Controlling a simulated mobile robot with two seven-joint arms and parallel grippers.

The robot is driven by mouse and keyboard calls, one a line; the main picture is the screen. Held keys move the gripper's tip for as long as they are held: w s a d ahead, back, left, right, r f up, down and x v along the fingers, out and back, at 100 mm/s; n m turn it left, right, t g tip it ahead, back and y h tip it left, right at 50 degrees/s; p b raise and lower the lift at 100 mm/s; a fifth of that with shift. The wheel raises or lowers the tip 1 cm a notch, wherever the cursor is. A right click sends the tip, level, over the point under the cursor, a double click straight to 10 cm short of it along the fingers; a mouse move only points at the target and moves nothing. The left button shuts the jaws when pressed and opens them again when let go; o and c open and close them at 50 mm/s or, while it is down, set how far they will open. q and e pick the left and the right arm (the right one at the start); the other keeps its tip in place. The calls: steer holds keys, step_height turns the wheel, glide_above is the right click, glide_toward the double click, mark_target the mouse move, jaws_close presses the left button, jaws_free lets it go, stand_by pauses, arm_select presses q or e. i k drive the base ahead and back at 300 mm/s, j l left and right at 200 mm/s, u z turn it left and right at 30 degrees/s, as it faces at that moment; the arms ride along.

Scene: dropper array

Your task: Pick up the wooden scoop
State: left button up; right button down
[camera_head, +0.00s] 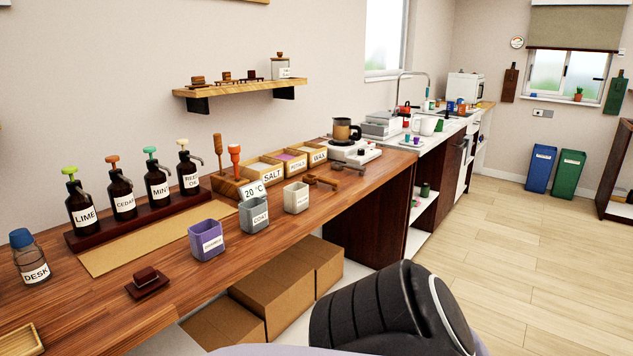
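No thing is plainly recognisable as the wooden scoop. A light-brown wooden-handled tool (218,146) stands upright in a wooden holder (228,189) on the counter, beside an orange-topped tool (235,157); I cannot tell if either is the scoop. A low brown wooden piece (321,181) lies in front of the labelled boxes, too small to identify. A salt box (262,170) and further open boxes stand behind it. Neither of my grippers shows in this view.
Labelled pump bottles (118,189) stand on a dark rack at the left. Purple (207,240), grey (254,216) and white (296,198) cups line the wooden counter (90,318). Cardboard boxes (275,302) are below. The floor (520,260) at right is largely clear.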

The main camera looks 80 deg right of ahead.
mark_target(322, 181)
steer(key=z, duration=2.5)
steer(key=i+j, duration=0.1)
steer(key=i, duration=1.15)
steer(key=j+u, duration=0.05)
